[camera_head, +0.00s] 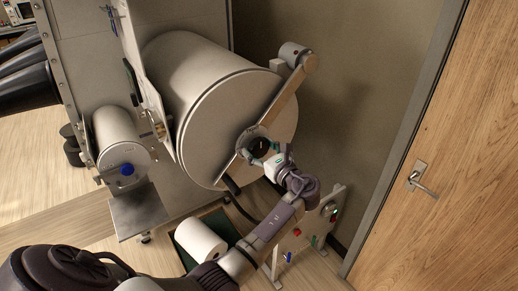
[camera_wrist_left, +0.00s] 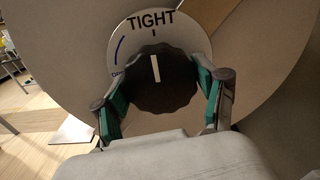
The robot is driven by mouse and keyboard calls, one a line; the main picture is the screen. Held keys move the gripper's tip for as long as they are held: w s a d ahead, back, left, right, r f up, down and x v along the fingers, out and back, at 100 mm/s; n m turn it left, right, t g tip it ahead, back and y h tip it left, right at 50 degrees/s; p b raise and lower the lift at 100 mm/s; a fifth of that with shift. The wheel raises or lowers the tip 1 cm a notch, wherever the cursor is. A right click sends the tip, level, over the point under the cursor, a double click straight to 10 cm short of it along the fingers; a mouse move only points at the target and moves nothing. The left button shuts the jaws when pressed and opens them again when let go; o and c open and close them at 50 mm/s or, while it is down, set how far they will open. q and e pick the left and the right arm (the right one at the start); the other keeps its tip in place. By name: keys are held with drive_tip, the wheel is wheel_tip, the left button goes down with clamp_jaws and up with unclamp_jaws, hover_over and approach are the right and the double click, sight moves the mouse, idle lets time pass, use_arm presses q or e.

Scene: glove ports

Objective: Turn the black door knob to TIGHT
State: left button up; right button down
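The black door knob (camera_head: 259,147) sits at the centre of the big round door (camera_head: 228,128). In the left wrist view the knob (camera_wrist_left: 154,82) faces me, and its white line points up at the black tick under the word TIGHT on the pale dial plate (camera_wrist_left: 120,31). The lower part of the dial lettering is mostly hidden. My left gripper (camera_head: 265,155) is at the knob. In the left wrist view its green-padded fingers (camera_wrist_left: 161,95) stand on either side of the knob and appear to touch its rim. My right gripper is not in view.
A bar with a hinge end (camera_head: 293,55) crosses the round door. A smaller cylinder with a blue knob (camera_head: 127,169) and a metal shelf (camera_head: 137,212) stand left. A white roll (camera_head: 200,240) and a small rack (camera_head: 310,231) are below. A wooden door (camera_head: 455,160) is right.

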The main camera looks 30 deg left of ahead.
use_arm(q)
drive_tip(key=o, duration=0.3)
drive_tip(key=v, duration=1.2)
